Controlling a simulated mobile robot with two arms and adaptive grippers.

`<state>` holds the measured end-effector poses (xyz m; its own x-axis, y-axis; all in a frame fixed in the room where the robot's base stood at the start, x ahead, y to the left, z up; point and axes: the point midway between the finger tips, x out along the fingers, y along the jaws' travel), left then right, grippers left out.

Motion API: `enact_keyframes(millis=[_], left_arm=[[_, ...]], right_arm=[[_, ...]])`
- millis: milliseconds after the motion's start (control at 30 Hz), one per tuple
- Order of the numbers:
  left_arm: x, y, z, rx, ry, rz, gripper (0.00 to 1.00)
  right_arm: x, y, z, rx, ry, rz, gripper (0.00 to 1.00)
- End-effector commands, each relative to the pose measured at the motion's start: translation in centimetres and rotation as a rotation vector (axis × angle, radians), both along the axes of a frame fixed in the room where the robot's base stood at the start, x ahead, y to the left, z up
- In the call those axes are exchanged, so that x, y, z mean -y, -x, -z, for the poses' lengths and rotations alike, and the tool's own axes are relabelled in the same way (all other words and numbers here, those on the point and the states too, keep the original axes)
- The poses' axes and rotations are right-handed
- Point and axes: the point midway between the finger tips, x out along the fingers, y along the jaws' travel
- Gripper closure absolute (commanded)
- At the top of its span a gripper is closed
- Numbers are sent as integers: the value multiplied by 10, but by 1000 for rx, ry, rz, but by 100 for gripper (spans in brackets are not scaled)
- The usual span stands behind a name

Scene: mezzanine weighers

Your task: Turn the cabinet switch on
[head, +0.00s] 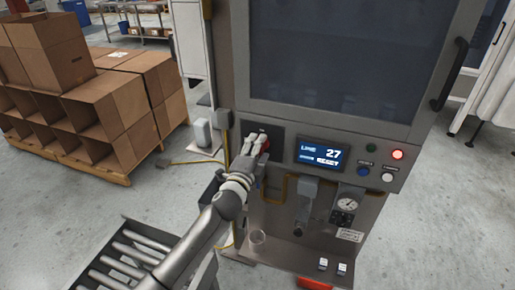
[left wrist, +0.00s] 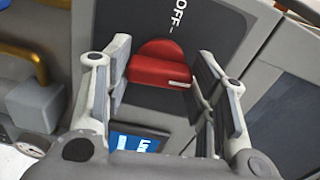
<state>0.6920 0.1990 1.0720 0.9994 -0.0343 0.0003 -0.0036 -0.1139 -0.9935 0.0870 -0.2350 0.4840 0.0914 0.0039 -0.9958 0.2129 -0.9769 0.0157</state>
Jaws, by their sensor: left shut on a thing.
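The cabinet switch is a red rotary knob on a dark plate of the grey cabinet (head: 226,70). My right gripper is not in view.
Right of the switch are a lit display (head: 321,154), a glowing red lamp (head: 397,154) and push buttons. A gauge (head: 347,204) and a clear cup (head: 257,238) are below. Cardboard boxes (head: 115,110) stand on a pallet at left; a roller conveyor (head: 125,255) is in front.

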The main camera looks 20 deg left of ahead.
Motion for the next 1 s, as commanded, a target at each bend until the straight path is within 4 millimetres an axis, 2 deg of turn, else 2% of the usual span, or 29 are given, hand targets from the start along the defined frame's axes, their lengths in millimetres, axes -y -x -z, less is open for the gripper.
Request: enact_keyframes(millis=[300,833,867,1000], left_arm=[[1,0,-1,5,-112,1,72],[0,0,0,5,-133,1,72],[0,0,0,5,-133,1,44],[0,0,0,5,-132,0,27]], right_arm=[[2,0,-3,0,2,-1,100],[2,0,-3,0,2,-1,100],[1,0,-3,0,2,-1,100],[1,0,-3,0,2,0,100]])
